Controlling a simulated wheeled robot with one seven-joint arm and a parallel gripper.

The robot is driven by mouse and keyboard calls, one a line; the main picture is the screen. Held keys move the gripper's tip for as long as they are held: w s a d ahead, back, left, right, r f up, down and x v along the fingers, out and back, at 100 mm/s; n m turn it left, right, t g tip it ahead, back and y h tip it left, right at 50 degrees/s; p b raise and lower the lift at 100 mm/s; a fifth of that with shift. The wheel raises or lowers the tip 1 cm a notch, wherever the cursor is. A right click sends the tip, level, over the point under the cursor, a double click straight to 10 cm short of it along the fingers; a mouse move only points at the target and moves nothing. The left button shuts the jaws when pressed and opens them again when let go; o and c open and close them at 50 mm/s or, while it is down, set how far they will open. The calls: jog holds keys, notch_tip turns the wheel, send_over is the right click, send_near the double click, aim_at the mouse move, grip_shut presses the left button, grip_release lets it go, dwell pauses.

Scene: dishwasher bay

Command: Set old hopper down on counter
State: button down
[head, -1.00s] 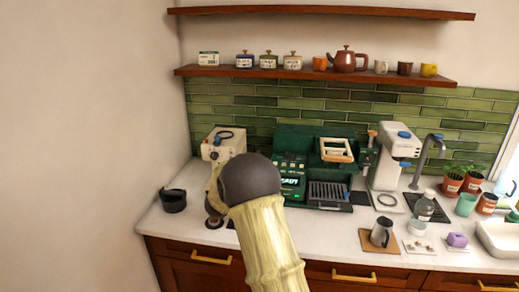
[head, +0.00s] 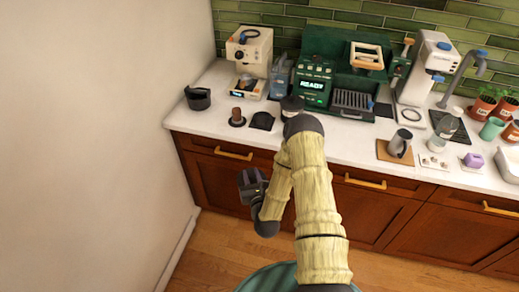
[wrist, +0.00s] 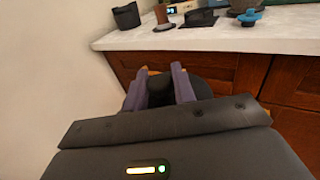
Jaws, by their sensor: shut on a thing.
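My gripper (head: 252,184) hangs in front of the lower cabinets, below the counter edge. In the wrist view its two purple fingers (wrist: 160,88) are shut on a dark thing, which I take to be the old hopper (wrist: 208,90). Only a dark knob between the fingers and a dark rounded part beyond them show. In the head view the held thing is hard to tell from the dark gripper. The white counter (head: 222,122) lies beyond and above my gripper. It also shows in the wrist view (wrist: 225,36).
A black bin (head: 198,98) stands at the counter's left end. A brown tamper-like piece (head: 237,117) and a black piece (head: 262,121) are near the front edge. Behind are a cream grinder (head: 248,48) and a green machine (head: 316,72). Bare counter lies between bin and tamper-like piece.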

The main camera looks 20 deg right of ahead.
jog(key=shift+n+y, duration=0.3)
jog(key=shift+y, duration=0.3)
jog(key=s+a+f, duration=0.2)
jog(key=s+f, duration=0.1)
jog(key=shift+s+a+f, duration=0.2)
jog(key=shift+s+a, duration=0.05)
jog(key=shift+w+r, duration=0.1)
jog(key=shift+r, duration=0.4)
jog(key=shift+w+d+r, duration=0.1)
jog(key=shift+w+r, duration=0.15)
jog(key=shift+r, duration=0.35)
jog(key=shift+w+d+r, duration=0.1)
jog(key=shift+w+r, duration=0.1)
jog(key=shift+r, duration=0.35)
